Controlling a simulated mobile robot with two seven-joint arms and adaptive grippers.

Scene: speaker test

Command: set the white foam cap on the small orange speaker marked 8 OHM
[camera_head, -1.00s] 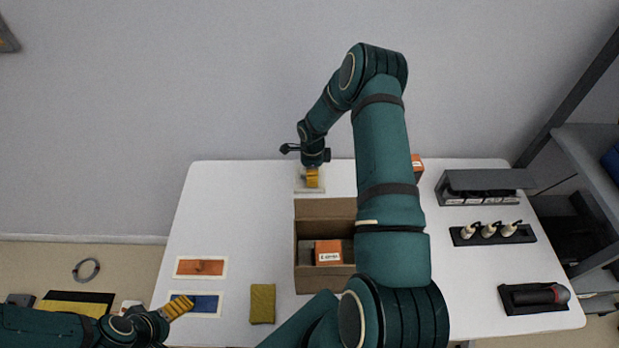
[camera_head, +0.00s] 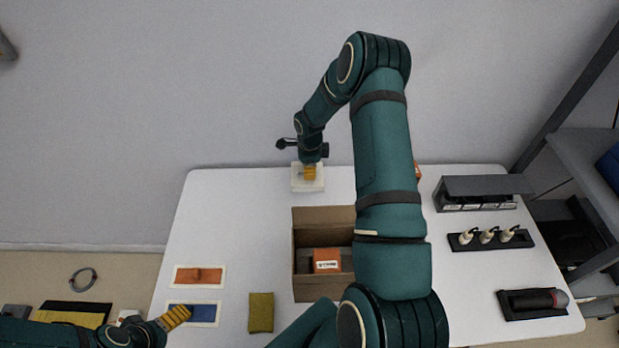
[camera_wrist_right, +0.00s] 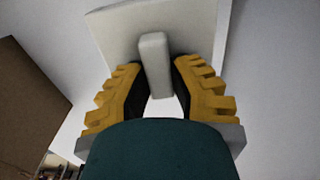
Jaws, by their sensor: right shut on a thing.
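The white foam cap (camera_head: 297,184) is a square pale plate with an upright grip block, near the back edge of the table. My right gripper (camera_head: 309,173) is shut on that block; the wrist view shows its yellow fingers (camera_wrist_right: 160,85) on both sides of the cap's block (camera_wrist_right: 154,55). A small orange speaker with a white label (camera_head: 327,256) sits in the open cardboard box in front of the cap. Its print is too small to read. Another orange thing (camera_head: 418,172) is mostly hidden behind my right arm. My left gripper (camera_head: 176,317) is by the blue card; its jaw state is unclear.
The cardboard box (camera_head: 322,215) also shows in the wrist view (camera_wrist_right: 30,95). An orange card (camera_head: 198,275), blue card (camera_head: 205,312) and olive pad (camera_head: 261,312) lie front left. A grey rack (camera_head: 485,187), a tray of white bulb-like things (camera_head: 489,237) and a black holder (camera_head: 533,301) stand right.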

